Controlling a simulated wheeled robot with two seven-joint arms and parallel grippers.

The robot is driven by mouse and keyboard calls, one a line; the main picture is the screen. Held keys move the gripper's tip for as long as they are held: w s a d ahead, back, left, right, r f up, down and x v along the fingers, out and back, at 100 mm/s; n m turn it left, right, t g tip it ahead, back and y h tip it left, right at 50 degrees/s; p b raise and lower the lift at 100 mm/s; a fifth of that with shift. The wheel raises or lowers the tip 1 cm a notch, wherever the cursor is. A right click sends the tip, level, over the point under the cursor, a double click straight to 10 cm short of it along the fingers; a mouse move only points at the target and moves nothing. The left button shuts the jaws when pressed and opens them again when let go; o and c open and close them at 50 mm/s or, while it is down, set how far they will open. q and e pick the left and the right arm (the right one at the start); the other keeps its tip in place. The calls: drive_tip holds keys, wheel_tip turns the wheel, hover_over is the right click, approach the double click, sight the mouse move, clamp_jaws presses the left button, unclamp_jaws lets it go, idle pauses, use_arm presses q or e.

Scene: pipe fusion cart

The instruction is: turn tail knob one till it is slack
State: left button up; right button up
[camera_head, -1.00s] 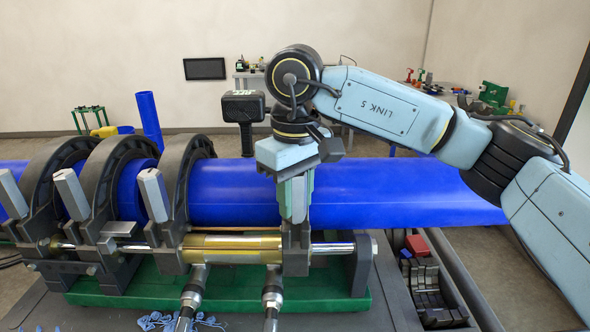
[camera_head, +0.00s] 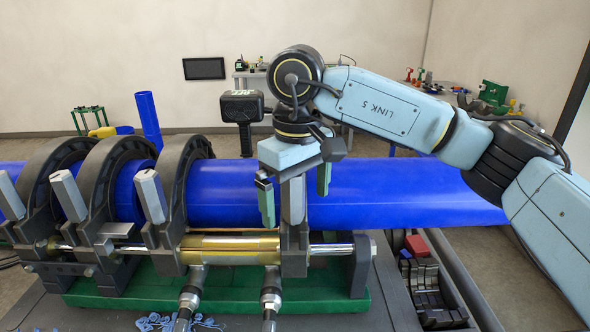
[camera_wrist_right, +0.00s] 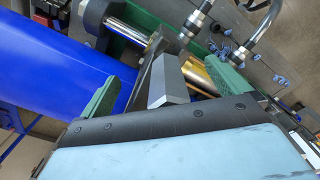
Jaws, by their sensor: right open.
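The tail knob (camera_head: 293,201) is a grey upright block-shaped handle on the right-hand clamp of the cart. My right gripper (camera_head: 294,195) points down over it, its two green fingers spread wide with one on each side. The knob stands between the fingers, with a gap on both sides. In the right wrist view the knob (camera_wrist_right: 172,82) shows as a grey block between the green fingers, apart from both. My gripper body hides the knob's top in the head view. Which way the knob is turned is hard to tell. My left gripper is not in view.
A long blue pipe (camera_head: 400,195) runs behind the knob. Several black ring clamps (camera_head: 185,160) with grey handles (camera_head: 151,196) stand to the left. A shiny rod with a brass sleeve (camera_head: 230,250) and hose fittings (camera_head: 271,296) lies in front. A black tray (camera_head: 430,290) is at right.

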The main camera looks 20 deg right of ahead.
drive_tip(key=shift+s+a, duration=0.1)
drive_tip(key=shift+a, duration=0.05)
drive_tip(key=shift+s+a+r, duration=0.1)
drive_tip(key=shift+a+r, duration=0.1)
drive_tip(key=shift+r, duration=0.1)
wheel_tip(320, 180, up, 6)
drive_tip(key=p, duration=0.4)
drive_tip(key=shift+f, duration=0.15)
drive_tip(key=shift+f, duration=0.1)
